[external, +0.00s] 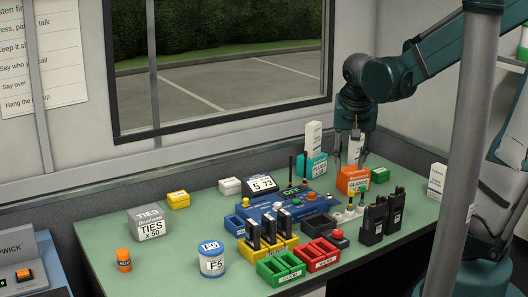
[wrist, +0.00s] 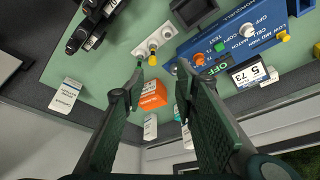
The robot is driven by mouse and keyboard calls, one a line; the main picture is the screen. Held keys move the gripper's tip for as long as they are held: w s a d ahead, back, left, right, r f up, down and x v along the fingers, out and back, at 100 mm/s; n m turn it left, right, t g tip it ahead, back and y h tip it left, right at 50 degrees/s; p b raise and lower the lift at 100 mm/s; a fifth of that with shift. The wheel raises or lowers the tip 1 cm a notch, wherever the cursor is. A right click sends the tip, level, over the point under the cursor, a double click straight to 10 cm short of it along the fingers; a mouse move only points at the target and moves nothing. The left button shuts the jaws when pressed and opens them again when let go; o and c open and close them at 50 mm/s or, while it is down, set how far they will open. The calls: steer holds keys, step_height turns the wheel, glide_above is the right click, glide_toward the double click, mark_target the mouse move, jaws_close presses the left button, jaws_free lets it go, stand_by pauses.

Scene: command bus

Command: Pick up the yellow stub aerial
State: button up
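The yellow stub aerial (external: 350,195) is a small yellow-topped post standing in a pale rack (external: 343,217) right of centre on the table. A green-topped stub (external: 362,191) stands beside it. My gripper (external: 351,163) points down, open and empty, above and behind the rack, near the orange box. Its two fingers also show spread apart in the wrist view (wrist: 157,84).
An orange box (external: 352,180) and a teal box (external: 313,166) stand behind the rack. Black radios (external: 374,220) stand to its right. A blue panel (external: 285,206) with knobs and thin upright aerials is to its left. Red (external: 317,256) and green trays sit in front.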

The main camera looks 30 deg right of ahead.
mark_target(351, 191)
step_height(351, 191, down, 7)
steer(key=w+d+m+g+h+b, duration=0.1)
steer(key=w+d+m+b, duration=0.1)
steer(key=m, duration=0.2)
steer(key=shift+w+d+g, duration=0.3)
steer(key=shift+w+d, duration=0.1)
steer(key=shift+f, duration=0.1)
steer(key=shift+b+x, duration=0.5)
steer(key=shift+x, duration=0.8)
steer(key=shift+f, duration=0.1)
steer(key=shift+b+x, duration=1.1)
steer(key=shift+x, duration=1.4)
steer(key=shift+d, duration=0.1)
steer(key=c, duration=0.9)
